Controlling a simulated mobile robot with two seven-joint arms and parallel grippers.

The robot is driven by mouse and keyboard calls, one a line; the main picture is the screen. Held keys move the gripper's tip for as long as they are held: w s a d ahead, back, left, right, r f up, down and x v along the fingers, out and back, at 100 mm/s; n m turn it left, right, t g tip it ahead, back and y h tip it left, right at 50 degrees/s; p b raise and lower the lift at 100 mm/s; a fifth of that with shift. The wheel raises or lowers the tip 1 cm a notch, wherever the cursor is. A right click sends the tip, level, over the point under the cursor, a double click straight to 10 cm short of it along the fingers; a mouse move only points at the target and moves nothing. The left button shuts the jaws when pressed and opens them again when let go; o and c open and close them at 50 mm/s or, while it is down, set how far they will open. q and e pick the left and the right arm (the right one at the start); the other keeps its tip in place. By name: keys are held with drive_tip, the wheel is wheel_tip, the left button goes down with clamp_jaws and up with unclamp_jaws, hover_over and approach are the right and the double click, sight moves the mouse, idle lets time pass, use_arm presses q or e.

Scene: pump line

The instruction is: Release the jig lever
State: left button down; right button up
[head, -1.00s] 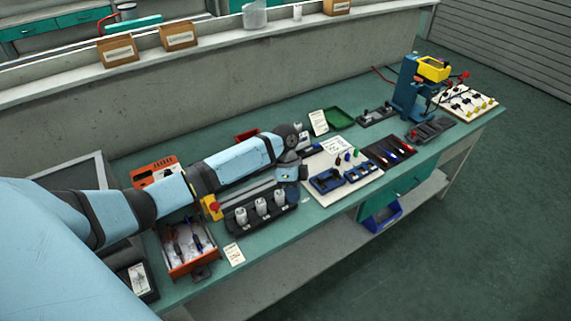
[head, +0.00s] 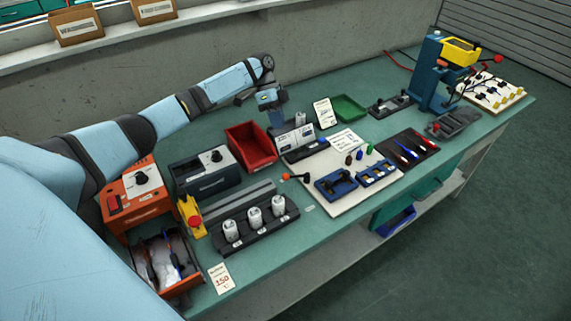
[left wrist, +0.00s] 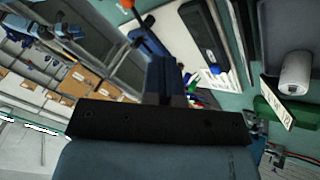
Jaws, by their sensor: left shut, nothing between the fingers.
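A blue jig (head: 336,184) sits on the left of a white board (head: 350,201). Its dark lever (head: 297,178), tipped with an orange knob, points left over the board's edge. The orange knob (left wrist: 127,4) appears at the top edge of the left wrist view. My left gripper (head: 276,121) is shut and empty, fingers down, behind the lever and apart from it, near a grey display unit (head: 293,137). The shut fingers also show in the left wrist view (left wrist: 163,72). My right gripper is in neither view.
A red bin (head: 251,147) stands left of my left gripper. A black rack (head: 245,228) with white cylinders lies in front. A green tray (head: 349,108) and a blue press (head: 432,75) are to the right. Bare bench shows along the front edge.

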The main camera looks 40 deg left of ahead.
sight(296, 176)
use_arm(q)
drive_tip(key=p+x, duration=0.1)
drive_tip(key=x, duration=0.9)
drive_tip(key=shift+s+d+f, duration=0.1)
drive_tip(key=shift+s, duration=0.05)
drive_tip(key=shift+s+d+f+p, duration=0.1)
drive_tip(key=shift+s+d+p, duration=0.2)
drive_tip(key=shift+s, duration=0.25)
drive_tip(key=shift+s+d+f+p, duration=0.1)
drive_tip(key=shift+s+d+p, duration=0.15)
drive_tip(key=shift+s, duration=0.35)
drive_tip(key=shift+s+d, duration=0.15)
drive_tip(key=shift+s, duration=0.3)
drive_tip(key=shift+f, duration=0.1)
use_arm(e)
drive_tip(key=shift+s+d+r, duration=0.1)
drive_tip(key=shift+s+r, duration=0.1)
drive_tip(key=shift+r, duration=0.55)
use_arm(q)
drive_tip(key=shift+d, duration=0.1)
